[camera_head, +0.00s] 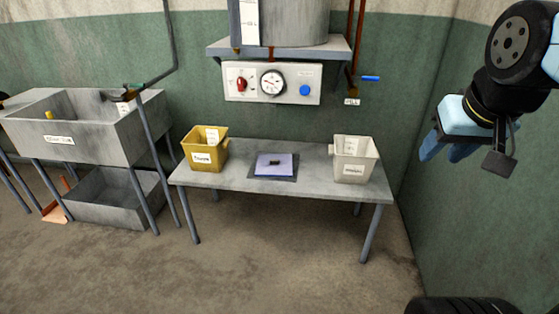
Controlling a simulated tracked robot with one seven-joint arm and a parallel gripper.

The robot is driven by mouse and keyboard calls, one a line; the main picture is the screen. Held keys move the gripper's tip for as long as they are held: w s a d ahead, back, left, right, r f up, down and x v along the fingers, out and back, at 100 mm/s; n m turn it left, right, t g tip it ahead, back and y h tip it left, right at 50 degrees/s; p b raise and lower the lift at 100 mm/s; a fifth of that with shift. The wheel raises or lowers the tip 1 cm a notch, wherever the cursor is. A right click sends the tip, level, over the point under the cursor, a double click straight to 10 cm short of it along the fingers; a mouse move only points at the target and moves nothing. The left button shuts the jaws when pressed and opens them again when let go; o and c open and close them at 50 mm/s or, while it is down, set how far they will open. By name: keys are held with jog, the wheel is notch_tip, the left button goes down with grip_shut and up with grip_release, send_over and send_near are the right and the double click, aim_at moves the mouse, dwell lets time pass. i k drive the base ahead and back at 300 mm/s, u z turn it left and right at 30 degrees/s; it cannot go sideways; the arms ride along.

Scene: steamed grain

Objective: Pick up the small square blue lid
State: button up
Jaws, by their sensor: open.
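The small square blue lid (267,167) lies flat near the middle of the grey metal table, with a small dark handle on its top. It rests over a dark square patch or plate (286,177) on the tabletop. My gripper (434,150) is at the upper right, with pale blue fingers pointing down. It is open and empty, raised and well to the right of the table, far from the lid. Part of the gripper is hidden behind its own mount.
A yellow labelled bin (212,158) stands left of the lid and a white labelled bin (354,166) right of it on the table (235,183). A control panel (238,97) and shelf (340,46) hang above. A sink (90,139) stands left. Floor in front is clear.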

aim_at(267, 165)
jog(key=z, duration=0.05)
jog(key=i, duration=1)
jog(key=u, duration=0.1)
